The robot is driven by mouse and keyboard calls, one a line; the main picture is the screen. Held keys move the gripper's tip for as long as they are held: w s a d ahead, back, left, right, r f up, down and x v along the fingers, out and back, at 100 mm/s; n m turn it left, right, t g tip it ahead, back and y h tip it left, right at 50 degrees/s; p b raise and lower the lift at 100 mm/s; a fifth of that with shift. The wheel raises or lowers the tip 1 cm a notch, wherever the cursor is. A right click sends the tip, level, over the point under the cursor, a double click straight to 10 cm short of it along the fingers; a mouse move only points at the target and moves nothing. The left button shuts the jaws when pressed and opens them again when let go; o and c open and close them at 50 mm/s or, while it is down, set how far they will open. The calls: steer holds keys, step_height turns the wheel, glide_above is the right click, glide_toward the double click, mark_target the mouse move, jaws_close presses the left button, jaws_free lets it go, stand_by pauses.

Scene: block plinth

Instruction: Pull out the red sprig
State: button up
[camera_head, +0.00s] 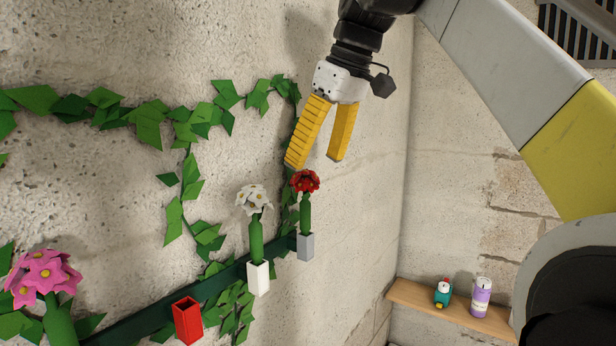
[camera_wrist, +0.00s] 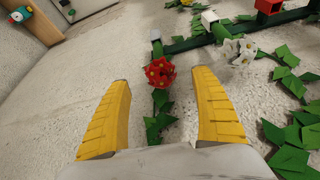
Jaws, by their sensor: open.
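The red sprig (camera_head: 305,183) has a red flower head on a green stem and stands upright in a grey holder (camera_head: 306,246) on the wall rail. My gripper (camera_head: 313,163) has yellow fingers and is open and empty, just above the red flower head. In the wrist view the red sprig (camera_wrist: 160,73) shows beyond the fingertips and between the lines of the two fingers of my gripper (camera_wrist: 163,75).
A white sprig (camera_head: 254,200) stands close by on the left in a white holder (camera_head: 258,278). A red holder (camera_head: 187,320) is empty. A pink sprig (camera_head: 44,280) is at lower left. Ivy (camera_head: 150,120) covers parts of the wall. A wooden shelf (camera_head: 410,295) holds two small items.

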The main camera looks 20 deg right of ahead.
mark_target(312, 172)
steer(key=x, duration=0.6)
steer(key=shift+f, duration=0.1)
steer(key=c, duration=1.4)
